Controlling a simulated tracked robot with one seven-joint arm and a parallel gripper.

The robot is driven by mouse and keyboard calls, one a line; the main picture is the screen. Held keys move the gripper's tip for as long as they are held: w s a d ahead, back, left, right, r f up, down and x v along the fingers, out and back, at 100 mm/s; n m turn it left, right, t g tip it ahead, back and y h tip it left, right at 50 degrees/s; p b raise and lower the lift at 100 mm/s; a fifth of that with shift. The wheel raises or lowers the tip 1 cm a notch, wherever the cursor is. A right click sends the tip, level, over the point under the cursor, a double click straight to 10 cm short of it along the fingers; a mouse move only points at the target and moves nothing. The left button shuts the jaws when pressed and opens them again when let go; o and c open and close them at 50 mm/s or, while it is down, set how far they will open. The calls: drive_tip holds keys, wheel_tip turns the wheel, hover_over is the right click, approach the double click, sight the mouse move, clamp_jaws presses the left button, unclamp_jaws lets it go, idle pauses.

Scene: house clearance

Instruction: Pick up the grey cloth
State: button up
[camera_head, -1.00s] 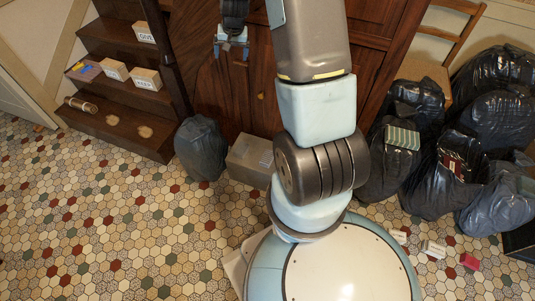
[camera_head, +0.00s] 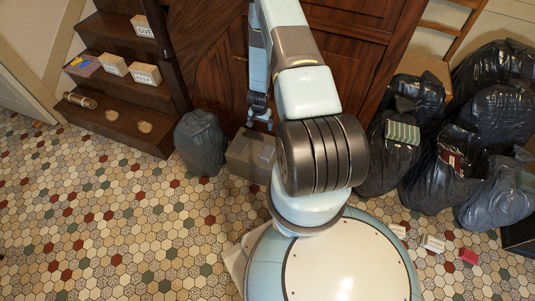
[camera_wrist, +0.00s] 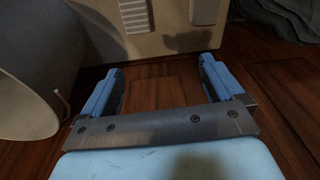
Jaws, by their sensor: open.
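I cannot pick out the grey cloth for certain in either view. A dark grey, wrinkled thing (camera_wrist: 290,18) is cut off at the upper right of the wrist view; I cannot tell if it is cloth or a bag. My gripper (camera_wrist: 160,66) is open, with nothing between its two blue fingers. Brown wood fills the gap behind them. In the head view my gripper (camera_head: 259,124) hangs low in front of the wooden cabinet, just above the cardboard box (camera_head: 239,165); my arm hides part of the area to its right.
A dark bag (camera_head: 200,145) stands left of the box. Wooden steps (camera_head: 115,100) hold small labelled boxes at the left. Several black bags (camera_head: 500,115) crowd the right. The wrist view shows a pale box-like thing (camera_wrist: 180,42) and a grey rounded thing (camera_wrist: 25,85). Tiled floor is clear at left.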

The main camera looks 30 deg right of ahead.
approach(267, 151)
drive_tip(key=shift+m+g, duration=0.3)
drive_tip(key=f, duration=0.3)
drive_tip(key=w+f, duration=0.1)
drive_tip(key=f, duration=0.6)
drive_tip(key=shift+w+d+f, duration=0.15)
drive_tip(key=shift+d+f, duration=0.15)
drive_tip(key=shift+d, duration=0.05)
drive_tip(key=c, duration=1)
